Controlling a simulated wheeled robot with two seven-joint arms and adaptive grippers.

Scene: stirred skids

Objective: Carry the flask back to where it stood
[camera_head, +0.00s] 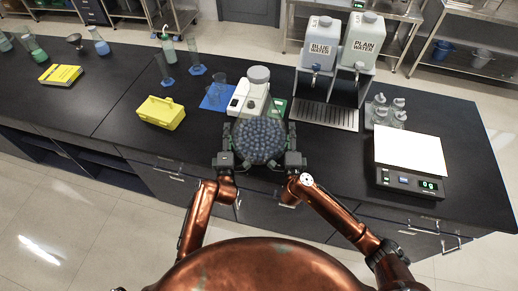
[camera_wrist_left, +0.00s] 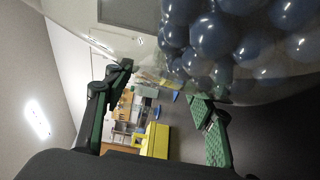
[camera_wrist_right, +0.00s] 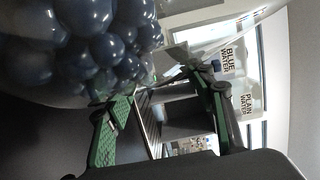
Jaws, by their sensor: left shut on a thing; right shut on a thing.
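A clear round flask (camera_head: 260,141) filled with dark blue balls is held between my two grippers, near the front edge of the black bench. Its balls fill the top of the left wrist view (camera_wrist_left: 225,40) and the upper left of the right wrist view (camera_wrist_right: 85,45). My left gripper (camera_head: 229,158) is shut on the flask's left side, and my right gripper (camera_head: 292,158) is shut on its right side. I cannot tell whether its underside touches the bench.
The white device (camera_head: 248,98) with a grey top stands just behind the flask. A blue mat (camera_head: 212,101) with glassware and a yellow box (camera_head: 161,112) are left. Water containers (camera_head: 321,42) on a stand are behind right; a scale (camera_head: 409,160) is right.

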